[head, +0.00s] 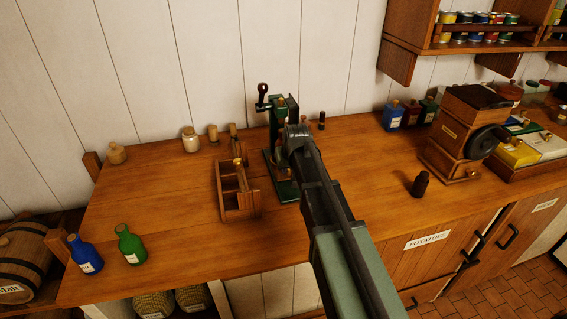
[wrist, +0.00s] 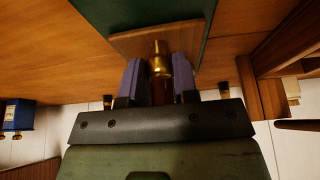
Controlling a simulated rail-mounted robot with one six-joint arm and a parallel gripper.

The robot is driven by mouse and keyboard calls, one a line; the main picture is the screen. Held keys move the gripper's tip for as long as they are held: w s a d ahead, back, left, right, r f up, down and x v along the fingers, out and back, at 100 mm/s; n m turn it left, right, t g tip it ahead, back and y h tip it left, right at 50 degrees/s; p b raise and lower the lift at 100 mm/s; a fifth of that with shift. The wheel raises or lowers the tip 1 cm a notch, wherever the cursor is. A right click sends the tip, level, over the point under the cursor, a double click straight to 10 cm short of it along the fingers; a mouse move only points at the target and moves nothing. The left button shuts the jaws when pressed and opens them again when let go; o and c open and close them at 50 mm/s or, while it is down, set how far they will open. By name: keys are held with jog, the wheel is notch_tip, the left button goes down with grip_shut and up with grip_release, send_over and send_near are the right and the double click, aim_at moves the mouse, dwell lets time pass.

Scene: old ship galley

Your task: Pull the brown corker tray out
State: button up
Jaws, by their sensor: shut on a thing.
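The green corker (head: 272,120) stands on the counter near the wall in the head view, and my arm covers part of it. Its green base also shows at the top of the wrist view (wrist: 140,12). The brown corker tray (wrist: 125,45) is a flat wooden piece against that green base, with a brass knob (wrist: 160,58) at its near side. My gripper (wrist: 159,66) is shut on the brass knob, one purple-grey finger on each side. In the head view my arm hides the fingertips and most of the tray.
A wooden carrier (head: 238,205) stands just left of the corker. Blue (head: 86,256) and green (head: 131,245) bottles stand at the front left. The counter between is clear.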

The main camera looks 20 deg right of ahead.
jog(key=shift+s, duration=4.75)
jog(key=o, duration=0.9)
notch_tip(320, 180, up, 7)
jog(key=p, duration=0.7)
